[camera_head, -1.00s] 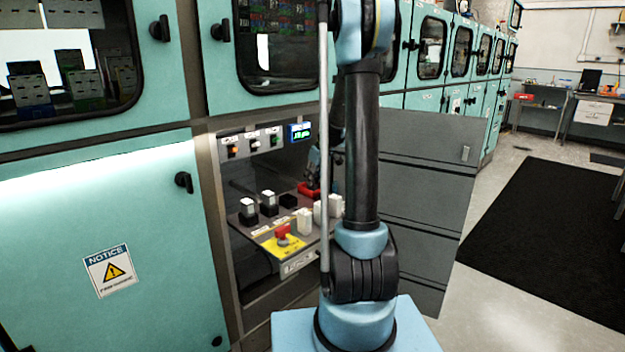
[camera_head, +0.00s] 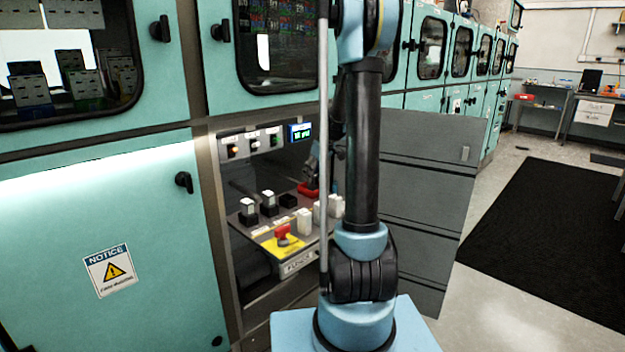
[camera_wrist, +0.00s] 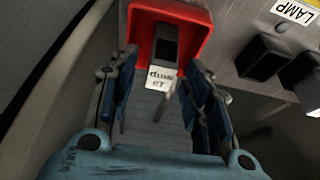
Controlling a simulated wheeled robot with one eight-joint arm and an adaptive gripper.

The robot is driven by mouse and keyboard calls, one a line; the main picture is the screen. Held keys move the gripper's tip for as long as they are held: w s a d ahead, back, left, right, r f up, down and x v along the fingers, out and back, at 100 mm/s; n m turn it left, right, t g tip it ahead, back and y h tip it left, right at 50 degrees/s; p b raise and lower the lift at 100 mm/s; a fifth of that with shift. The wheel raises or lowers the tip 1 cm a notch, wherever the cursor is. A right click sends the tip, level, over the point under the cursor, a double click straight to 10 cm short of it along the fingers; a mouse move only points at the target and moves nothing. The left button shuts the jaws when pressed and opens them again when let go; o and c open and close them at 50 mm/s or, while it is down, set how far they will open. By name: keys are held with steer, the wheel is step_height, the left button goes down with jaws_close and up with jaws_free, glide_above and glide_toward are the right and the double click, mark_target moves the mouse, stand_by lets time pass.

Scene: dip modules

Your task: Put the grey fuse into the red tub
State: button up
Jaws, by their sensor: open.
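The red tub (camera_wrist: 199,38) is at the top centre of the wrist view, just beyond my fingertips. It also shows at the back of the cabinet shelf in the head view (camera_head: 309,190). A dark grey block, which looks like the grey fuse (camera_wrist: 167,42), is inside the tub's red walls. My gripper (camera_wrist: 159,62) is open, its two blue-padded fingers apart with nothing held between them. In the head view my gripper (camera_head: 313,168) is small, above the tub and partly hidden by my arm.
Black sockets (camera_wrist: 262,60) stand right of the tub near a LAMP label (camera_wrist: 296,13). On the shelf are white-topped modules (camera_head: 268,198), white blocks (camera_head: 304,221) and a red knob on a yellow plate (camera_head: 283,231). The cabinet's side walls enclose the shelf; a grey open door (camera_head: 420,165) stands to the right.

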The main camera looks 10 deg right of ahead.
steer(key=v, duration=0.9)
steer(key=s+a+m, duration=0.2)
steer(key=s, duration=1)
steer(key=s+f+m+h, duration=0.1)
steer(key=s+f, duration=0.3)
steer(key=s, duration=0.5)
steer(key=s+f+m+g, duration=0.1)
steer(key=s+f, duration=0.3)
steer(key=s, duration=0.6)
steer(key=s+f+m+h, duration=0.1)
steer(key=s+f+m, duration=0.2)
steer(key=s, duration=0.6)
steer(key=shift+s+a+f+h, duration=0.25)
steer(key=shift+s+f+h, duration=0.05)
steer(key=shift+f, duration=0.1)
